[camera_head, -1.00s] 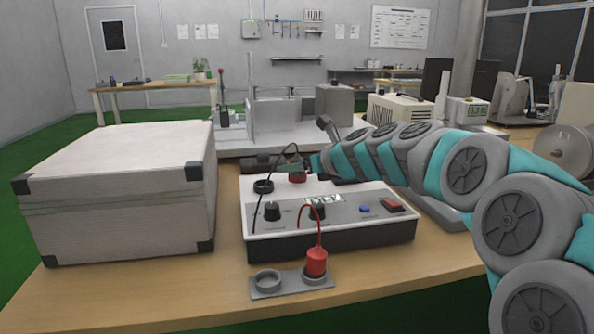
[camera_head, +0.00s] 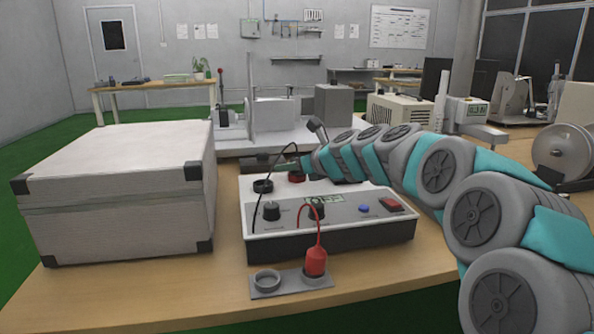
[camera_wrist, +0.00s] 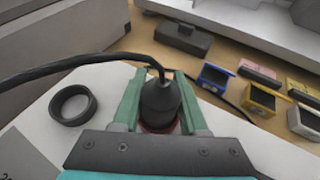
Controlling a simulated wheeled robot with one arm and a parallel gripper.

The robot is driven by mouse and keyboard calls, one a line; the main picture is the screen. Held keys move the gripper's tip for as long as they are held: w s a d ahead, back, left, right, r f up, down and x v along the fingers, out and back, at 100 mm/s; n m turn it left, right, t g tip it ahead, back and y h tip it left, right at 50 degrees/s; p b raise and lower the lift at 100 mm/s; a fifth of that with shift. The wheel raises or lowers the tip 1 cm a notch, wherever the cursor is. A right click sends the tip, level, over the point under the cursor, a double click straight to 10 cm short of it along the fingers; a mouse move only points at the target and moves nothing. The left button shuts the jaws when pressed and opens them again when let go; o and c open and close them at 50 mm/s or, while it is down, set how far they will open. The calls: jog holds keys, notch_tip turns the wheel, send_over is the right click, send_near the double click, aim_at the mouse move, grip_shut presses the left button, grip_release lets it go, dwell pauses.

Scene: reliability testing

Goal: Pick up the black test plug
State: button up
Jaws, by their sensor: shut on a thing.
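The black test plug (camera_wrist: 160,98) stands between the green fingers of my gripper (camera_wrist: 160,106) in the wrist view, with its black cable (camera_wrist: 75,66) leading off left. My gripper is shut on it. A red socket ring (camera_wrist: 158,127) shows below the plug; I cannot tell whether they touch. In the head view my gripper (camera_head: 290,166) is small, above the back of the white test unit (camera_head: 345,190), beside the red socket (camera_head: 296,177). An empty black socket ring (camera_head: 263,186) is to its left, also in the wrist view (camera_wrist: 72,105).
A red plug (camera_head: 316,261) stands in a grey double holder (camera_head: 265,282) at the front; the holder's left ring is empty. A large grey case (camera_head: 115,195) stands left. Several small coloured blocks (camera_wrist: 262,98) lie behind the unit.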

grip_shut()
